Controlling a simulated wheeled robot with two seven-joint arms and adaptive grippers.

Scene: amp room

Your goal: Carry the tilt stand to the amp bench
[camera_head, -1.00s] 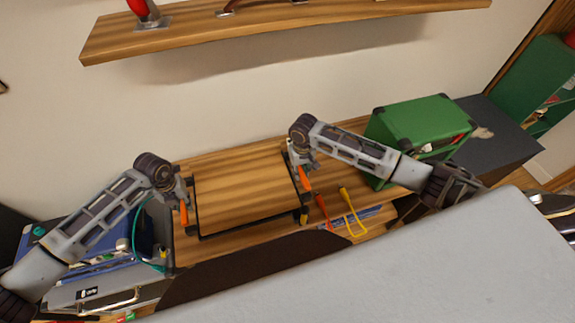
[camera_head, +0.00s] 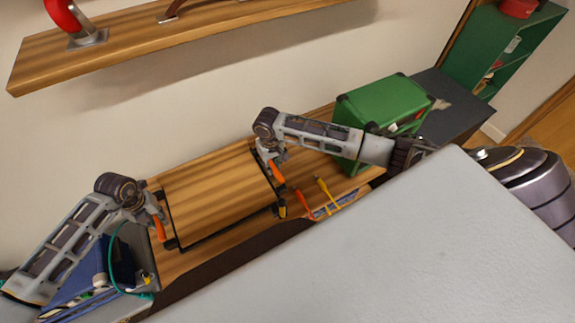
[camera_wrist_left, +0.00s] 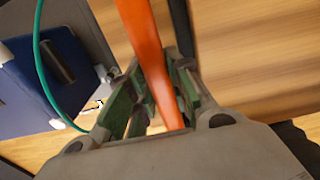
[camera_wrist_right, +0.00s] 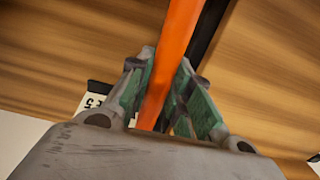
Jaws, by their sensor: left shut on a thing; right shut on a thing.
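The tilt stand (camera_head: 218,195) is a flat wood-grain board in a black frame with an orange handle at each side. It is over the wooden bench top (camera_head: 190,259); I cannot tell whether it touches it. My left gripper (camera_head: 157,217) is shut on the left orange handle (camera_wrist_left: 146,50). My right gripper (camera_head: 271,161) is shut on the right orange handle (camera_wrist_right: 178,45). Both handles run between the fingers in the wrist views. The stand's underside is hidden.
A green amp-like box (camera_head: 385,112) stands right of the stand. Orange and yellow tools (camera_head: 324,195) lie at the bench's front. A blue case (camera_head: 85,278) with a green cable is at lower left. A wooden shelf (camera_head: 130,35) hangs above; a green cabinet (camera_head: 515,50) is at far right.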

